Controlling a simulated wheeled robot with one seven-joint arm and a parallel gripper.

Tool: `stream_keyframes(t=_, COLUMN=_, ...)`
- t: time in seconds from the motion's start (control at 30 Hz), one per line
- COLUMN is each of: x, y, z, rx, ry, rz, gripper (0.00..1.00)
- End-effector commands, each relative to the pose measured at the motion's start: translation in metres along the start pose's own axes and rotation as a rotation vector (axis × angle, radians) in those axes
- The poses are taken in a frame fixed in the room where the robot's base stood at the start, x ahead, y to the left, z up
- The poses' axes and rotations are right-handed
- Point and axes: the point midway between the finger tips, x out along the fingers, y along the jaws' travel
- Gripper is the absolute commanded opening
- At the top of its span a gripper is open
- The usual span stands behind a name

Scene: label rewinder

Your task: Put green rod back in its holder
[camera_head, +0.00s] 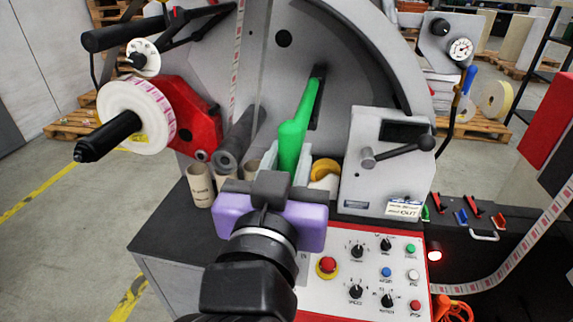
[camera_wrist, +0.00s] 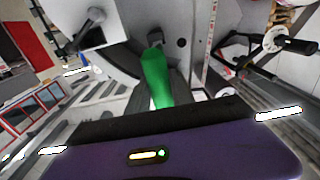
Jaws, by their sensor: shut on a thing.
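The green rod (camera_head: 291,138) has a thick near end and a thinner far end that points up and slightly right. My gripper (camera_head: 287,163), with its purple body, is shut on the thick end, with pale fingers on both sides. The rod's far end overlaps a dark slot (camera_head: 319,97) in the grey round plate; I cannot tell whether it touches or enters it. In the wrist view the rod (camera_wrist: 156,76) stands out beyond the dark front edge of my gripper. No holder can be made out with certainty.
Cardboard cores (camera_head: 199,184) stand left of my gripper. A yellow roll (camera_head: 325,170) and a grey box with a lever (camera_head: 385,160) are to the right. The control panel (camera_head: 365,270) lies below right. A white label roll (camera_head: 137,115) is at the left.

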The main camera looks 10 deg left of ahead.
Motion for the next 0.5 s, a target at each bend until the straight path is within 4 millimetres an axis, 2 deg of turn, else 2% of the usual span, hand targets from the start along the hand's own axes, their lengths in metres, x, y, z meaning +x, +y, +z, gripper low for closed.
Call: stream_keyframes(t=0.5, x=0.038, y=0.001, z=0.001, rx=0.000, ry=0.000, rz=0.001, gripper=0.00)
